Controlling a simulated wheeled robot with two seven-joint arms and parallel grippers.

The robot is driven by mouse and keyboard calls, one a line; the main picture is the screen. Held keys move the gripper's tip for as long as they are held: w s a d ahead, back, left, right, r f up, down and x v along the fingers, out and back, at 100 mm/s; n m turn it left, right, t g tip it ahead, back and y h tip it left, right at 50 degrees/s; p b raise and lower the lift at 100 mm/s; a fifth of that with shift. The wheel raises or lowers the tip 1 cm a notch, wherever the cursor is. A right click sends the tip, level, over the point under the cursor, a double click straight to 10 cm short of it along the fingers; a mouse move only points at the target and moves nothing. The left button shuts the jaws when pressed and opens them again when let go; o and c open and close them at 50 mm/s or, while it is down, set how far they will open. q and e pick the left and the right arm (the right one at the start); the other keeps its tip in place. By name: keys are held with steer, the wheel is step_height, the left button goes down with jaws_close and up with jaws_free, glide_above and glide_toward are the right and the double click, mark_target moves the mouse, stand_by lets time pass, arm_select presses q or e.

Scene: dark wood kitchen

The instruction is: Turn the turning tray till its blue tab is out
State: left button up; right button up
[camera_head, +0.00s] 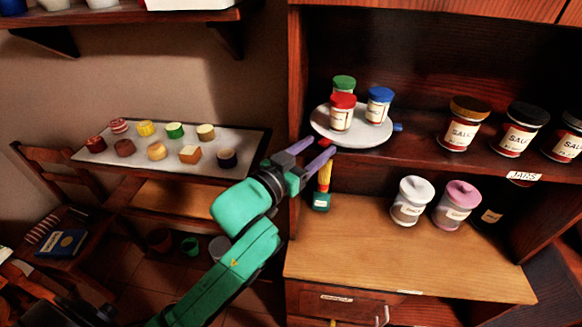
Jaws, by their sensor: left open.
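The turning tray (352,132) is a pale grey disc on the upper shelf of the cabinet. A red-lidded jar (341,116), a green-lidded jar (344,83) and a blue-lidded jar (378,106) stand on it. The blue tab (398,127) sticks out at the tray's right edge. A small red tab (327,143) shows at its front left edge. My left gripper (322,147) is open, with its purple fingertips close by the red tab; I cannot tell whether they touch it. My right gripper is not in view.
Several sauce jars (462,125) stand right of the tray on the same shelf. A white-lidded jar (411,200) and a pink-lidded jar (457,205) stand below. A green and yellow object (322,198) is under the gripper. The lower counter's front (390,265) is clear.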

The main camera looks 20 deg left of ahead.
arm_select(q)
steer(key=v, duration=0.3)
steer(key=shift+s+f, duration=0.15)
steer(key=shift+s, duration=0.05)
steer(key=p+v, duration=0.7)
steer(key=v, duration=0.2)
steer(key=shift+s, duration=0.25)
